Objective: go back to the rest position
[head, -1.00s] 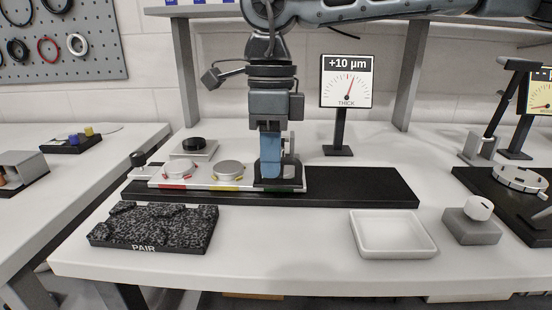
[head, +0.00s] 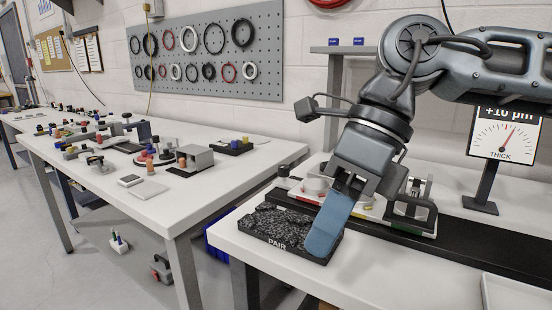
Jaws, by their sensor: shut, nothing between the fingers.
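My gripper (head: 321,243) shows in the head view at the right of centre, with blue fingers pointing down and a little left. The fingers are shut with nothing between them. They appear in front of the right end of the black textured block marked PAIR (head: 268,226); I cannot tell if they touch it. My arm reaches in from the upper right. Behind the gripper is the fixture on its black base (head: 468,245), partly hidden by the fingers and wrist. A white disc (head: 316,187) shows just left of my gripper.
A dial sign marked THICK (head: 504,135) stands at the right behind the fixture. A white tray (head: 515,300) is cut off at the lower right. A second bench (head: 222,172) on the left holds several small parts, with a floor gap between the benches. A pegboard (head: 207,55) hangs behind.

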